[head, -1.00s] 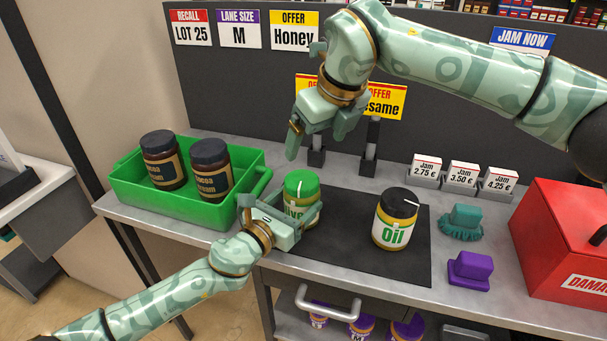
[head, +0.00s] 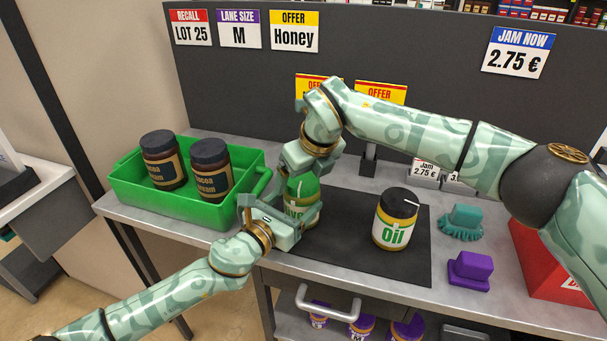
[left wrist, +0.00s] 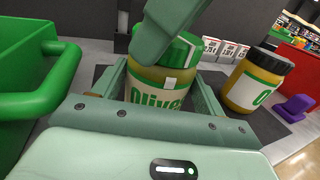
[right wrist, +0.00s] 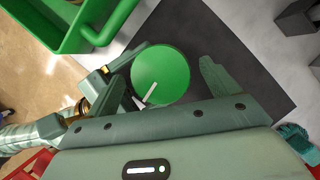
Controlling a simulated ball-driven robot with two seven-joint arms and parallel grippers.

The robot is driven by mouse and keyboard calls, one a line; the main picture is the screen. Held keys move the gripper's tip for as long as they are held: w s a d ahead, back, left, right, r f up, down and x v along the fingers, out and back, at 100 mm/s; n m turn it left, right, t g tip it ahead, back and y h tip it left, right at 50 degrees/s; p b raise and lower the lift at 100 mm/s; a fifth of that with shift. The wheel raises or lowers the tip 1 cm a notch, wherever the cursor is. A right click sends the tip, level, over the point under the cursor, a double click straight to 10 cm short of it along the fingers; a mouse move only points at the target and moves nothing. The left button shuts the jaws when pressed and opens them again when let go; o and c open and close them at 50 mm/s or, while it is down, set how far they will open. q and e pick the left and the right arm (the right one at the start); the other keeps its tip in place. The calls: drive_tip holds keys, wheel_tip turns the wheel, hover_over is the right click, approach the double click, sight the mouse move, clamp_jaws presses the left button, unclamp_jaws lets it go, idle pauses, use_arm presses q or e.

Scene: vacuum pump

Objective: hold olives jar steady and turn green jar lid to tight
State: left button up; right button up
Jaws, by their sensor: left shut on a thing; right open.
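The olives jar (head: 293,211) stands upright on the dark mat, its "Olives" label facing the left wrist view (left wrist: 150,97). My left gripper (head: 295,224) is shut on the jar's body, one finger on each side. The green lid (right wrist: 160,74) sits on the jar and bears a white line near its rim in the right wrist view. My right gripper (head: 303,168) is open, pointing down right at the lid, its fingers on either side. One right finger (left wrist: 170,30) crosses in front of the lid in the left wrist view. Whether it touches the lid, I cannot tell.
A black-lidded oil jar (head: 395,222) stands on the mat (head: 350,253) to the right. A green crate (head: 160,203) with two brown jars is at the left. A teal brush (head: 464,221), a purple block (head: 470,268) and a red box (head: 548,268) lie farther right.

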drive_tip(key=c, duration=1)
use_arm(q)
drive_tip(key=shift+a, duration=0.1)
use_arm(e)
drive_tip(key=shift+a+m+t+h, duration=0.1)
drive_tip(key=shift+m+t+h, duration=0.4)
drive_tip(key=shift+m, duration=1.2)
drive_tip(key=o, duration=1)
drive_tip(key=shift+r, duration=0.1)
drive_tip(key=v, duration=1.1)
drive_tip(key=shift+r, duration=0.45)
